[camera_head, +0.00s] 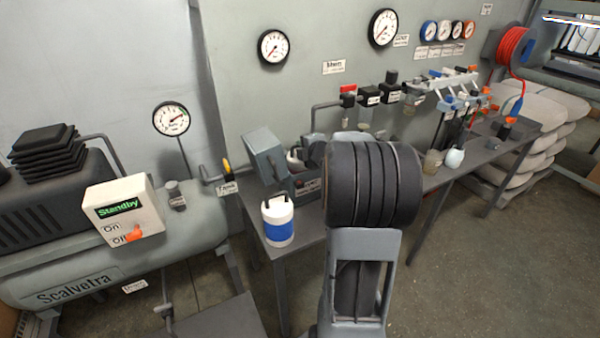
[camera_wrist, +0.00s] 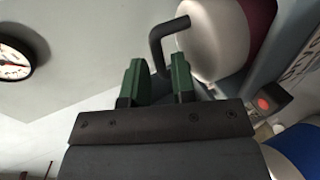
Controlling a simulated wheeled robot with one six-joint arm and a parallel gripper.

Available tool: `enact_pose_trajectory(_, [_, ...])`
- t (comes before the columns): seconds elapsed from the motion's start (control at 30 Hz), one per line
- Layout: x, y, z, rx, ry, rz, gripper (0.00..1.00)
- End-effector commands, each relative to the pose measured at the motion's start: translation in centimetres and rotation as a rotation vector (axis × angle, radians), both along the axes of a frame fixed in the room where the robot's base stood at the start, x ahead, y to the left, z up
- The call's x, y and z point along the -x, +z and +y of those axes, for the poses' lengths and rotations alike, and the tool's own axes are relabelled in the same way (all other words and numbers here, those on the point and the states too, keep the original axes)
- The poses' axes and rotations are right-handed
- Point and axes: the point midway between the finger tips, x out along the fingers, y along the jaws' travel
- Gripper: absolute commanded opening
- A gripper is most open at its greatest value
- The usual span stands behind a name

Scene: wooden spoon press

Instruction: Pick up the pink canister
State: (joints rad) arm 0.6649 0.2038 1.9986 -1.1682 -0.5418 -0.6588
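In the wrist view, a canister (camera_wrist: 256,18) with a dark pink-maroon band and a white lid fills the upper right. A black bent handle (camera_wrist: 168,27) stands out from its lid. My gripper (camera_wrist: 158,76) has two green fingers, which are apart. The handle's free end shows between or just beyond the fingertips; I cannot tell whether they touch. In the head view, my arm hides the gripper and most of the bench there, and I cannot make out the pink band.
A white canister with a blue band (camera_head: 278,232) stands at the bench's left end; its blue part also shows in the wrist view (camera_wrist: 300,148). A grey press-like machine (camera_head: 265,152) is beside it. Valves (camera_head: 390,85) and gauges (camera_head: 383,28) line the wall behind.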

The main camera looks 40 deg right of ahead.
Motion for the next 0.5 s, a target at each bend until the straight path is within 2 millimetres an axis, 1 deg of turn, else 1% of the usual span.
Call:
enact_pose_trajectory(0.03, [-0.8, -0.3, -0.1, -0.001, 0.002, 0.001, 0.25])
enact_pose_trajectory(0.1, [-1.6, -0.6, -0.3, -0.001, 0.002, 0.001, 0.25])
enact_pose_trajectory(0.2, [-2.4, -0.9, -0.4, 0.000, 0.000, 0.000, 0.25])
enact_pose_trajectory(0.3, [-2.8, -1.0, -0.5, 0.000, 0.000, 0.000, 0.25])
enact_pose_trajectory(0.5, [-2.8, -1.0, -0.5, 0.000, 0.000, 0.000, 0.25])
